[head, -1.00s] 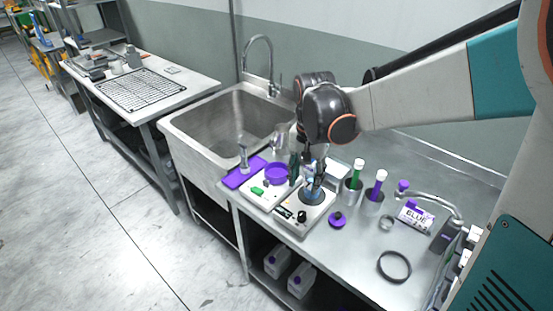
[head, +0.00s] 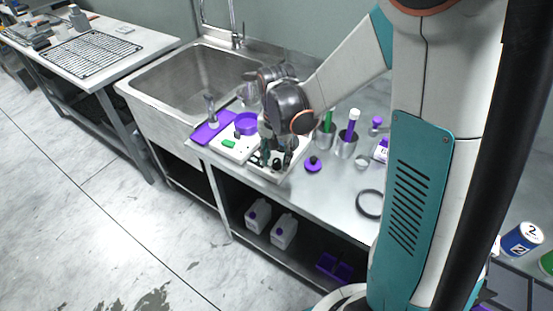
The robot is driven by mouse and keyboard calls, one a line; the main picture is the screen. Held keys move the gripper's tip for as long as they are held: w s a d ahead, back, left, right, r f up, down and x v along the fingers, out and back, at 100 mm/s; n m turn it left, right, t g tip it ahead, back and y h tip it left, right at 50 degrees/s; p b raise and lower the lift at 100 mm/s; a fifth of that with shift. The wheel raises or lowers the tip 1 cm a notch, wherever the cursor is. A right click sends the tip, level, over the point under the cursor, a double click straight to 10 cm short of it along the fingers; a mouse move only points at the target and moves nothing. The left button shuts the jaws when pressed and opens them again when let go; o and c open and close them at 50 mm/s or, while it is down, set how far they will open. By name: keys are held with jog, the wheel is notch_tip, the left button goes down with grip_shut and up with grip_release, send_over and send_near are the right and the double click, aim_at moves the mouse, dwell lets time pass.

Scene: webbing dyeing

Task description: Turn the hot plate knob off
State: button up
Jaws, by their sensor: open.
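The hot plate (head: 264,173) is a pale, boxy unit near the front edge of the steel counter. My gripper (head: 275,156) points down over its front part, with its dark fingers apart. A small dark round shape between and below the fingertips looks like the knob (head: 276,164). The fingers and wrist hide most of the plate top. I cannot tell whether the fingers touch the knob or which way it is turned.
A white scale with a purple dish (head: 246,123) and a purple tray (head: 211,128) stand to the left. Metal cups with a green tube (head: 328,118) and a purple tube (head: 351,125) stand to the right, near a purple-and-black stopper (head: 313,164). A sink (head: 190,80) lies behind left.

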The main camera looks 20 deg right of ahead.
jog(key=shift+f, duration=0.1)
jog(key=shift+c, duration=0.6)
grip_shut()
jog(key=n, duration=0.5)
jog(key=shift+n, duration=0.4)
jog(key=n, duration=0.6)
